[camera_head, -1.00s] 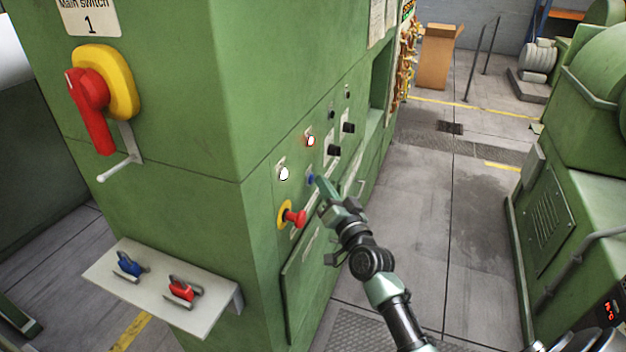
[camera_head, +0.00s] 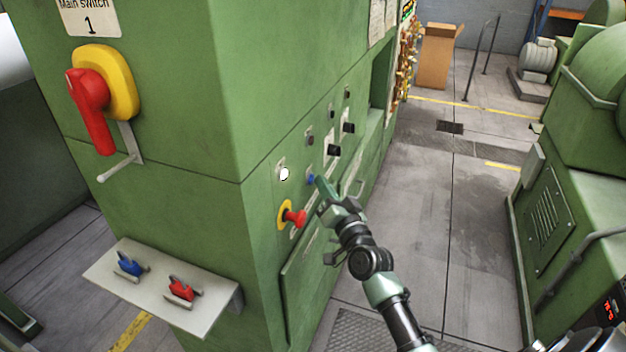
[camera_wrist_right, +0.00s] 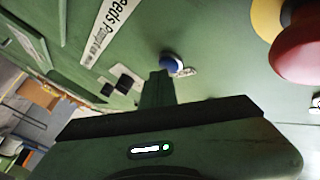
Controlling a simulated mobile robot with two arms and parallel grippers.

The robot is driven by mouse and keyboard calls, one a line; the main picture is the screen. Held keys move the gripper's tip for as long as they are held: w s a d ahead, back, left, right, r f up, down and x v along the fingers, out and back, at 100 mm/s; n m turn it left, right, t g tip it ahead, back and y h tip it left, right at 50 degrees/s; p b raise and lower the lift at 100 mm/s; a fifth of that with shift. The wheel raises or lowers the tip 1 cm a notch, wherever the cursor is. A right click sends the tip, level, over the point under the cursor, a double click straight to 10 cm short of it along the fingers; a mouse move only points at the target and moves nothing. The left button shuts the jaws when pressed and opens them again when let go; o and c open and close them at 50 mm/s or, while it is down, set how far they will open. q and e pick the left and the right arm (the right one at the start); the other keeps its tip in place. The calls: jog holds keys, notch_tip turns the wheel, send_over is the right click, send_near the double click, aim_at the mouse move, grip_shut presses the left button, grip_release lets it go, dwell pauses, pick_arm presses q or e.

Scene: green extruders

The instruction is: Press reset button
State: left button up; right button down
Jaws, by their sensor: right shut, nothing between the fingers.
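A small blue button (camera_head: 311,179) sits on the green cabinet's side panel in the head view. In the right wrist view the blue button (camera_wrist_right: 172,64) is just beyond the fingertips. My right gripper (camera_head: 319,183) is shut and empty, its tips at or very near the button; I cannot tell whether they touch it. Its shut fingers also show in the right wrist view (camera_wrist_right: 158,76). No reset label is readable. My left gripper is not in view.
A red mushroom button with yellow collar (camera_head: 293,216) is just below. A lit white lamp (camera_head: 284,173) and an unlit lamp (camera_head: 310,140) are close by. A red-yellow main switch (camera_head: 97,92) and a shelf (camera_head: 205,312) are at left. The aisle floor is clear.

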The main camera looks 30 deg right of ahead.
jog(key=shift+s+d, duration=0.35)
jog(key=shift+s, duration=0.1)
jog(key=shift+s+d, duration=1.65)
jog(key=shift+s, duration=0.25)
